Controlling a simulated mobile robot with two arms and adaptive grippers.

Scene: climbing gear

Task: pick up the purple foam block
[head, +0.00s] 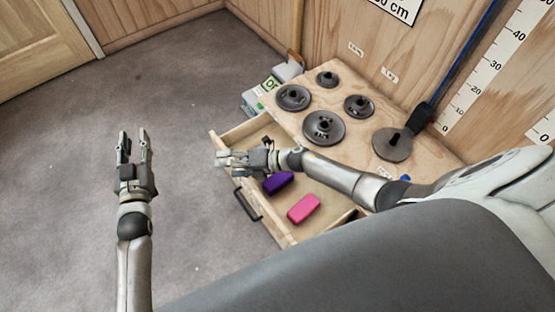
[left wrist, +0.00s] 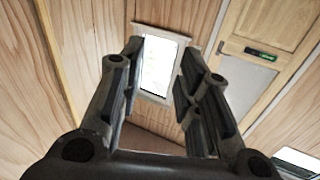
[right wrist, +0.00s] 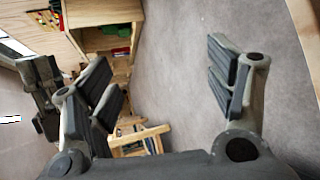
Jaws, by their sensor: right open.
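The purple foam block (head: 278,183) lies in the open wooden drawer (head: 236,133), beside a pink block (head: 303,208). My right gripper (head: 221,159) is above the drawer, up and to the left of the purple block in the head view. It is open and empty; its spread fingers show in the right wrist view (right wrist: 168,75). My left gripper (head: 133,138) is open and empty over the grey floor, left of the drawer. Its spread fingers show in the left wrist view (left wrist: 158,75). I cannot make out the purple block in either wrist view.
A wooden top (head: 345,135) behind the drawer carries several dark round weights, one (head: 392,144) near a blue strap. The drawer has a dark handle (head: 247,206). My right forearm crosses above the drawer's back part. The floor (head: 70,150) at left is clear.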

